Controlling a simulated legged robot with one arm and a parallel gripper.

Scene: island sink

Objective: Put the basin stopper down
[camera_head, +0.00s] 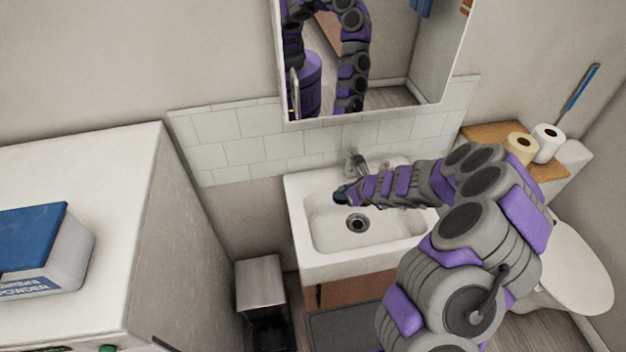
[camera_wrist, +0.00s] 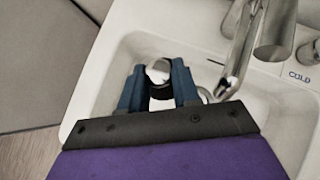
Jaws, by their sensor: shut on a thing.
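The basin stopper (camera_wrist: 159,72) has a shiny round metal top and a dark lower part. It sits between the blue fingers of my gripper (camera_wrist: 158,80), which is shut on it. In the head view my gripper (camera_head: 341,197) is over the left part of the white basin (camera_head: 318,258), left of and behind the drain hole (camera_head: 357,223). The stopper is too small to make out there. The drain is uncovered; in the wrist view it is partly hidden by my right finger.
A metal faucet (camera_head: 356,164) rises at the back of the basin, close to my gripper; it also looms at the right in the wrist view (camera_wrist: 245,45). A mirror (camera_head: 405,60) hangs above. A white machine with a box (camera_head: 50,250) stands left, a toilet (camera_head: 575,265) right.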

